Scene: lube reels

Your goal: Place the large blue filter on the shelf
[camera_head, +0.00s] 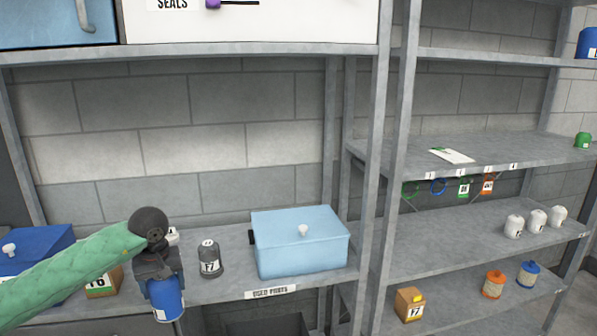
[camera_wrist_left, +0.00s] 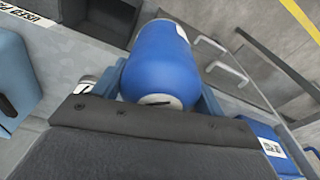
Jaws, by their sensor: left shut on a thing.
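The large blue filter (camera_head: 167,299) is a blue cylinder with a white label, held below my left gripper (camera_head: 160,275) in the head view. In the left wrist view the blue filter (camera_wrist_left: 158,62) lies between the fingers of my left gripper (camera_wrist_left: 160,90), which is shut on it. It hangs in front of the left shelf's front edge. The grey shelf unit on the right has a middle shelf (camera_head: 440,240) with white filters (camera_head: 537,221) and a lower shelf (camera_head: 455,305) with an orange filter (camera_head: 494,285) and a smaller blue filter (camera_head: 529,273). My right gripper is out of view.
A light blue box (camera_head: 300,242) stands on the left shelf by the "used parts" label (camera_head: 270,292). A dark grey filter (camera_head: 209,260) marked 17 stands beside my gripper. A cardboard box (camera_head: 409,304) sits on the lower right shelf. Metal posts (camera_head: 393,170) separate the two units.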

